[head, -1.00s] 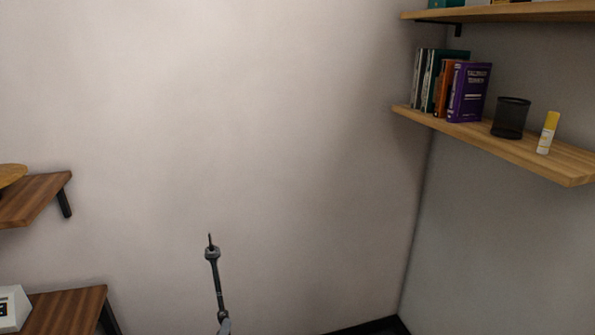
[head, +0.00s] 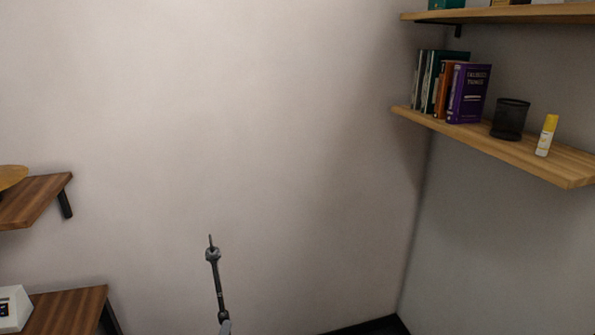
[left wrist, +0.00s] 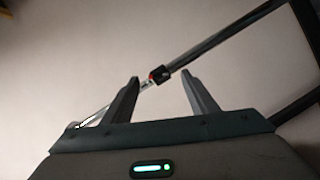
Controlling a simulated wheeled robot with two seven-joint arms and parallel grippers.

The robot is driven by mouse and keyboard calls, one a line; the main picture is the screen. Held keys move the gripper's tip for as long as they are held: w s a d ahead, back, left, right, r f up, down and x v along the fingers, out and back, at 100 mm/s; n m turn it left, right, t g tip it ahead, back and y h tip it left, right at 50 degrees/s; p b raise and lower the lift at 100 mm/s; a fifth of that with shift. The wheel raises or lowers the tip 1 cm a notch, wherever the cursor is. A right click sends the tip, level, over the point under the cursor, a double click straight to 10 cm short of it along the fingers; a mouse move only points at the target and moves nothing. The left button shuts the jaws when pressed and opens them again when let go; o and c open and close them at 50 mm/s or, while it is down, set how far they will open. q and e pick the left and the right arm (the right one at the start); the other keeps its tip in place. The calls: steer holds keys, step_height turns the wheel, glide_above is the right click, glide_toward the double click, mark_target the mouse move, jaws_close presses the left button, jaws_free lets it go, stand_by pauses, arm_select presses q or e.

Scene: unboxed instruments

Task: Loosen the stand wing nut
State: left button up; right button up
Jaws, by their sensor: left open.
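The upper end of a dark stand pole (head: 217,285) with a thin tip shows at the bottom middle of the head view. In the left wrist view the stand's dark tube (left wrist: 220,36) runs diagonally, with a thinner bright rod below it. A black collar with a small red part (left wrist: 158,74) joins them; I cannot tell whether it includes the wing nut. My left gripper (left wrist: 163,79) is open, its fingertips on either side of the collar in the picture. How far off the collar is, and whether they touch, I cannot tell. My right gripper is not in view.
A wooden shelf (head: 550,166) at upper right holds books (head: 468,92), a black mesh cup (head: 510,119) and a yellow-capped stick (head: 547,136). Wooden surfaces (head: 72,310) stand at lower left, one bearing a white device (head: 12,309). The wall between is bare.

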arm_select(q)
steer(key=s, duration=0.1)
steer(key=s+p, duration=0.2)
steer(key=s, duration=0.1)
steer(key=shift+s+a+r, duration=0.1)
steer(key=shift+r, duration=0.25)
steer(key=shift+f, duration=0.1)
steer(key=s+f+m+g, duration=0.4)
steer(key=s+f, duration=0.7)
steer(key=f, duration=0.5)
steer(key=s+f+m+g, duration=0.4)
steer(key=s+f, duration=0.7)
steer(key=f, duration=0.6)
steer(key=s+a+f+m+g, duration=0.1)
steer(key=s+f, duration=0.3)
steer(key=s, duration=0.7)
steer(key=s+a+f+m+g, duration=0.2)
steer(key=s+f+m+g, duration=0.2)
steer(key=s, duration=0.8)
steer(key=s+a+f+m+g+b, duration=0.1)
steer(key=s+f+m+g, duration=0.1)
steer(key=s+f, duration=0.4)
steer(key=s, duration=0.5)
steer(key=shift+s+a+f+y, duration=0.2)
steer(key=shift+s+y, duration=0.1)
steer(key=shift+s, duration=0.1)
steer(key=shift+c, duration=0.7)
